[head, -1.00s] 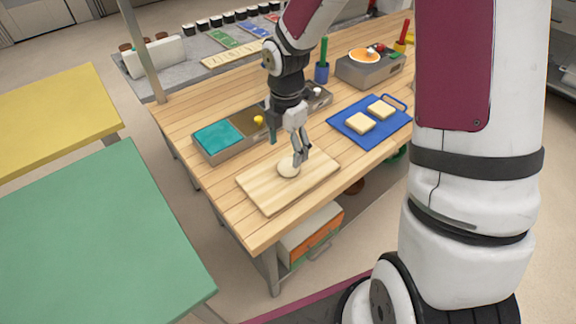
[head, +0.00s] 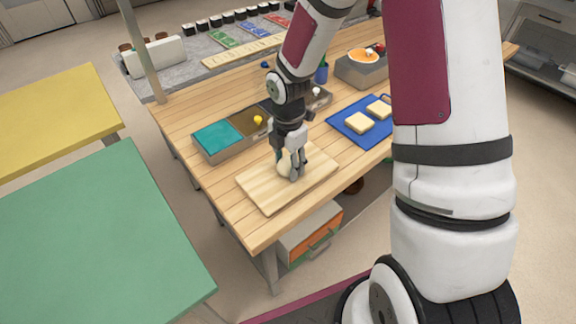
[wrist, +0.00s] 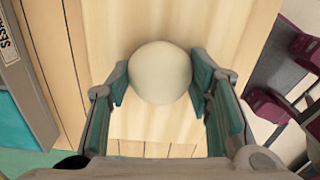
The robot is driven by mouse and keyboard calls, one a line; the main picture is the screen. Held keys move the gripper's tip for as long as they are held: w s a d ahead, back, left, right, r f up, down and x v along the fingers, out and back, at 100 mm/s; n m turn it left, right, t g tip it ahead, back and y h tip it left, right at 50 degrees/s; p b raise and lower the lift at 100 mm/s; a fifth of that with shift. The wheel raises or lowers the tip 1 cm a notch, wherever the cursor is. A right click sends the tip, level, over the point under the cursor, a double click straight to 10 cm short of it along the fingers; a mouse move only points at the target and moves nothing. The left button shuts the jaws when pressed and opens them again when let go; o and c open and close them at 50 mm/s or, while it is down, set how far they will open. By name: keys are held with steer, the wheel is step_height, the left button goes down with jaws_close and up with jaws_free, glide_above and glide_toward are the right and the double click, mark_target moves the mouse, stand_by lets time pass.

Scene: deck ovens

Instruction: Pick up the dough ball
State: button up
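The dough ball (head: 284,169) is pale and round and sits on the light wooden board (head: 262,190) on the table. In the wrist view the dough ball (wrist: 160,73) lies between the two fingertips, near their far ends. My gripper (head: 291,172) is low over the board, around the ball, and partly hides it in the head view. In the wrist view my gripper (wrist: 160,85) has its teal-padded fingers spread on both sides of the ball. A narrow gap seems to show at the right pad; contact on the left is hard to tell.
A bin unit with a teal section (head: 217,138) stands behind the board. A blue mat (head: 345,128) with two pale square slices (head: 360,122) lies to the right. A grey box (head: 362,70) stands farther back. The table's front edge is close to the board.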

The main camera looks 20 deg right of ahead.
steer(key=shift+c, duration=1)
steer(key=shift+r, duration=0.1)
